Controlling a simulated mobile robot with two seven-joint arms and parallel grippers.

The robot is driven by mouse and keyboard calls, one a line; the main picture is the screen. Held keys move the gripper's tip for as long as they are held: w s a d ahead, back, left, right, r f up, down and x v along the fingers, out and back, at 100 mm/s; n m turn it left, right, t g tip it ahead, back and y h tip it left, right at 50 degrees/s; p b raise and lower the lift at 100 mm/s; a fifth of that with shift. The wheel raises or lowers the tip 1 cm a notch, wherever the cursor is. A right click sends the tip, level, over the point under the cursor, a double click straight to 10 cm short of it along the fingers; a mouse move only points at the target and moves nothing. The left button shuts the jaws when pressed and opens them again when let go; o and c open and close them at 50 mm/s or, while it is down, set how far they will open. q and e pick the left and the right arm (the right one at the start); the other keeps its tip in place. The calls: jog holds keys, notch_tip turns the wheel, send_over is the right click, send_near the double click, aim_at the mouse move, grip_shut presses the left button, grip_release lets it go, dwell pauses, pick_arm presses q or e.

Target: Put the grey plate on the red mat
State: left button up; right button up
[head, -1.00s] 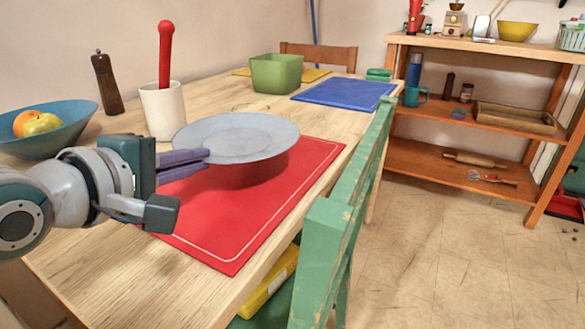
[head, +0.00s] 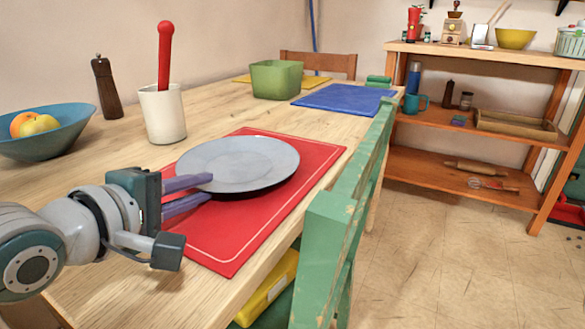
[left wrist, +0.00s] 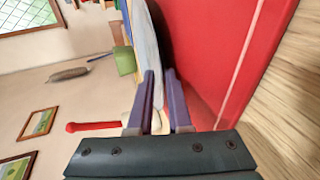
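My right gripper is not in view.
A white crock (head: 162,115) with a red-handled tool stands behind the plate. A blue bowl (head: 45,140) of fruit and a pepper mill (head: 107,88) stand at left. A green chair (head: 330,225) borders the table's right edge. A green tub (head: 276,80) and blue mat (head: 345,98) are farther back.

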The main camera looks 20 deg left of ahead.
pick_arm(q)
jog(key=shift+s+r, duration=0.1)
jog(key=shift+r, duration=0.05)
jog(key=p+v, duration=0.3)
jog(key=v, duration=0.7)
jog(key=shift+s+r+p, duration=0.1)
jog(key=shift+s+p, duration=0.1)
jog(key=shift+p, duration=0.1)
jog(key=shift+s+r, duration=0.2)
jog(key=shift+s, duration=0.45)
